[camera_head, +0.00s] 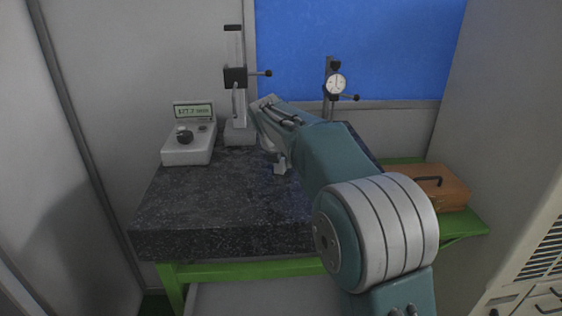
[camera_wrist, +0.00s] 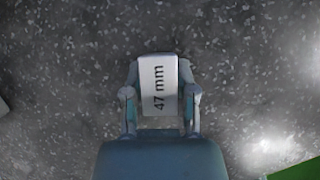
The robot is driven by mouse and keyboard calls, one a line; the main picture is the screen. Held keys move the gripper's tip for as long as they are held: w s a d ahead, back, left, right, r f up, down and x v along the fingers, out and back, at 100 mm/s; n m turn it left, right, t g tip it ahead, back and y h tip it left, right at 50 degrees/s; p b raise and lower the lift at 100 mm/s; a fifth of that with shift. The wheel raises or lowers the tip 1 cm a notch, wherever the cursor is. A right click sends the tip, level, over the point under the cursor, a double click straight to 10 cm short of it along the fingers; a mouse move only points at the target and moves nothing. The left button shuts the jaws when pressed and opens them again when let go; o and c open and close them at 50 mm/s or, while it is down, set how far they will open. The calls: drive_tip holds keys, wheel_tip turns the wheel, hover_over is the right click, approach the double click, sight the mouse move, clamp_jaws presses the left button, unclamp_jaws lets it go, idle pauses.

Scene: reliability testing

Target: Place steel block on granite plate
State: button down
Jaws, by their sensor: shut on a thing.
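The steel block (camera_wrist: 158,88) is a small pale block marked "47 mm". In the wrist view it sits between the two fingers of my gripper (camera_wrist: 160,98), which is shut on it. The dark speckled granite plate (camera_wrist: 60,110) fills the background beneath. In the head view the granite plate (camera_head: 215,210) lies on a green stand, and my gripper (camera_head: 281,163) is over its middle with the block low near the surface. My arm partly covers the gripper there. I cannot tell whether the block touches the plate.
A grey readout box (camera_head: 188,145) stands at the plate's back left. A height gauge (camera_head: 236,90) stands behind my gripper, and a dial indicator stand (camera_head: 333,88) is at the back right. A brown case (camera_head: 440,187) is at the right. The plate's front left is clear.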

drive_tip(key=shift+c, duration=2)
unclamp_jaws()
drive_tip(key=v, duration=1.2)
